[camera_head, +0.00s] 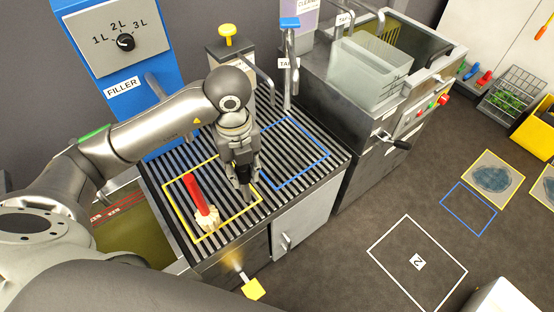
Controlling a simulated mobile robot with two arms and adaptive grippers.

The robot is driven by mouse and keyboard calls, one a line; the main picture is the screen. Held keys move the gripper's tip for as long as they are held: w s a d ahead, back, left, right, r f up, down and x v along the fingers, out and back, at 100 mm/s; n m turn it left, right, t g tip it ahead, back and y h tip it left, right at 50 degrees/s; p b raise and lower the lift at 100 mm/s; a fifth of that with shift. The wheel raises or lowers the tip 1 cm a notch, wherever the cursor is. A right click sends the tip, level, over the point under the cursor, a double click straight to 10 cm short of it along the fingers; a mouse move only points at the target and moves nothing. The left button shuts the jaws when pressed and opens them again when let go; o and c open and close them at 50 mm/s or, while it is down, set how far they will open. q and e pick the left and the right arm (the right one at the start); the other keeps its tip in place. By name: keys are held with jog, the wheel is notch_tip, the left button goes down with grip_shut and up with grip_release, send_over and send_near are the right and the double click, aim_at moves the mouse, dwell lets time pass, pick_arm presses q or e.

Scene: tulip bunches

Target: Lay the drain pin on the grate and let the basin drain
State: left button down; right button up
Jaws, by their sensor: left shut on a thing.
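My left gripper (243,188) points down over the slatted grate (292,203), near the right side of the yellow outlined square. It is shut on a small, slim grey piece that seems to be the drain pin; the fingers hide most of it. I cannot tell whether it touches the slats. The basin (128,228) at the left of the grate holds murky olive water, and my arm hides part of it. My right gripper is not in view.
The blue outlined square (296,152) is empty. A blue filler unit (125,85) and a tap (290,65) rise behind the grate. A sink unit (352,125) stands to the right.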

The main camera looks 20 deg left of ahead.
pick_arm(q)
jog(key=w+a+f+p, duration=0.2)
jog(key=w+a+f, duration=0.2)
jog(key=w+f, duration=0.8)
jog(key=shift+w+f, duration=0.35)
jog(key=shift+w, duration=0.45)
jog(key=shift+f, duration=0.15)
jog(key=c, duration=1.2)
grip_release()
jog(key=shift+o, duration=0.4)
